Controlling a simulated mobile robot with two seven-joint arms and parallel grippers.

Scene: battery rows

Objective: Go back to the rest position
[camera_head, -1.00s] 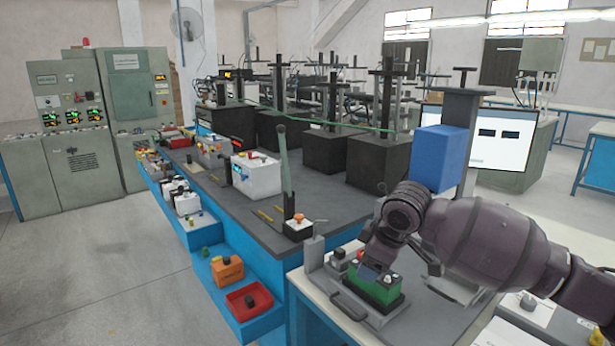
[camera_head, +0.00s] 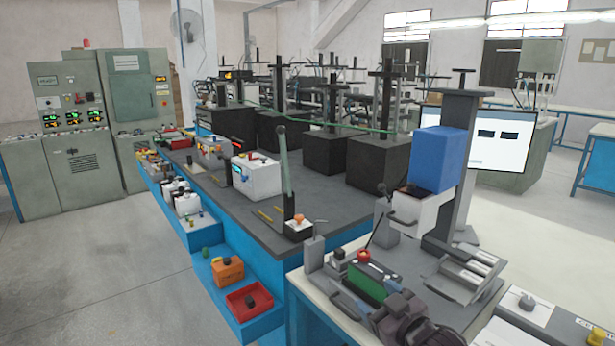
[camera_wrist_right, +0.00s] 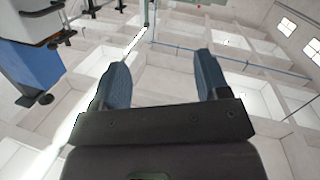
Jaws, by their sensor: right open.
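My right gripper (camera_head: 398,308) is low at the bottom right of the head view, beside the near right end of the green block (camera_head: 368,285). I cannot tell whether they touch. In the right wrist view my gripper's two fingers (camera_wrist_right: 164,72) stand wide apart with nothing between them. The green block sits in a dark fixture on the bench and is partly hidden by my dark purple wrist. My left gripper does not show.
A blue block on a column (camera_head: 438,158) stands behind my right wrist. A red button (camera_head: 363,256) and a slotted grey holder (camera_head: 466,272) are near it. A red tray (camera_head: 250,300) lies on the blue step. The floor at left is clear.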

